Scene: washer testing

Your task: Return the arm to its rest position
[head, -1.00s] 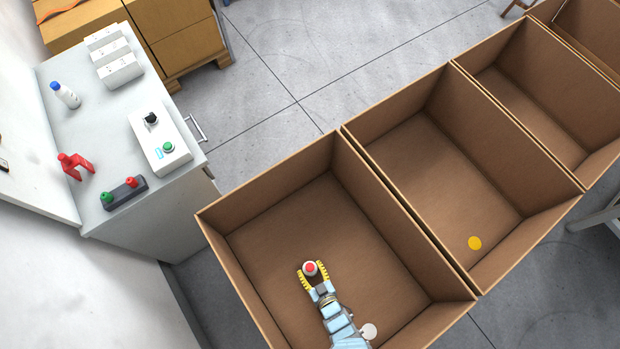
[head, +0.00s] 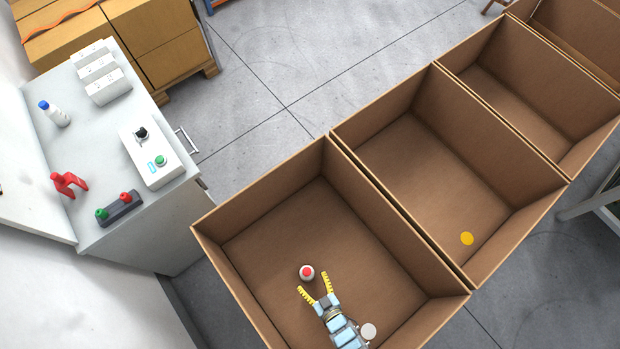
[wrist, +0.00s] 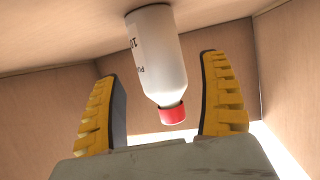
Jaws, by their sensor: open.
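My gripper (head: 314,287) is open inside the nearest cardboard box (head: 255,300). Its two yellow fingers are spread apart and hold nothing. A white bottle with a red cap (head: 307,272) stands on the box floor just beyond the fingertips, seen from above. In the wrist view the bottle (wrist: 158,55) shows dark print on its side, and it appears between the two fingers (wrist: 165,90) with gaps on both sides.
The box walls surround my gripper. A second box (head: 425,180) with a yellow disc (head: 467,239) adjoins it, and more boxes follow. A white disc (head: 369,331) shows beside my arm. A white counter (head: 95,190) with a control box (head: 152,155) stands at left.

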